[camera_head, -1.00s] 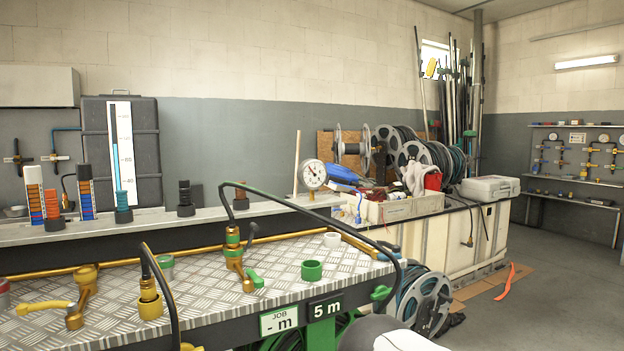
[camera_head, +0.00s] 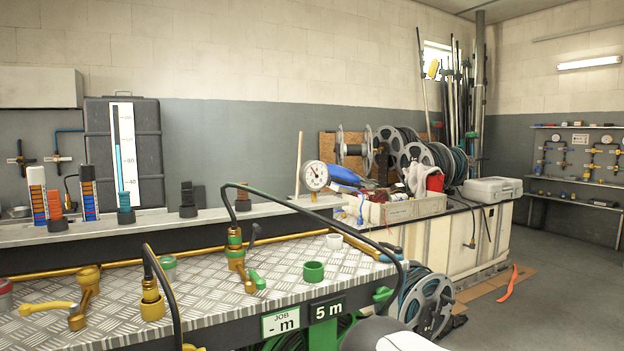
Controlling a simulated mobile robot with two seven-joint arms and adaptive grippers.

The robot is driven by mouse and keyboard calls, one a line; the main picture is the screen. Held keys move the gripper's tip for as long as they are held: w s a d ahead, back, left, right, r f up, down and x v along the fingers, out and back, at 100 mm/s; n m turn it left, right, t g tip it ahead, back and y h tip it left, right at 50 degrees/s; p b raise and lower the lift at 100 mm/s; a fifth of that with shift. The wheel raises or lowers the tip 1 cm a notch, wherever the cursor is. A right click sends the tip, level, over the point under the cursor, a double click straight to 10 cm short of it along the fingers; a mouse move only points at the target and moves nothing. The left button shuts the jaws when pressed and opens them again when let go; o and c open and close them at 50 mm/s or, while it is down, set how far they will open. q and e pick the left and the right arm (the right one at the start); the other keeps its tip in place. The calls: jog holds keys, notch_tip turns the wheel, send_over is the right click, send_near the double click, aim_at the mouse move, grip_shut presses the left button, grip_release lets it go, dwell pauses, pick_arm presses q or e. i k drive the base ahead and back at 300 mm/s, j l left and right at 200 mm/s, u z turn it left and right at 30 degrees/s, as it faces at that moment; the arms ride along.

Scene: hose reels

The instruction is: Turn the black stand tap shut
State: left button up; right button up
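A brass stand (camera_head: 235,249) with green bands rises from the metal tread-plate bench. A green lever (camera_head: 257,280) sits lower on the same stand. A black hose (camera_head: 310,203) arches from the top of the stand to the right end of the bench. Neither gripper is in view. A dark rounded part and a white part at the bottom edge look like my own arm.
A yellow-handled tap (camera_head: 50,308) and a brass fitting with a second black hose (camera_head: 172,300) stand at the bench's left. A green cup (camera_head: 313,271) and a white ring (camera_head: 333,241) stand right of the stand. A pressure gauge (camera_head: 315,175) is behind. Hose reels (camera_head: 428,305) stand below right.

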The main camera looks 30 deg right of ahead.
aim_at(396, 250)
jog(key=z, duration=1.35)
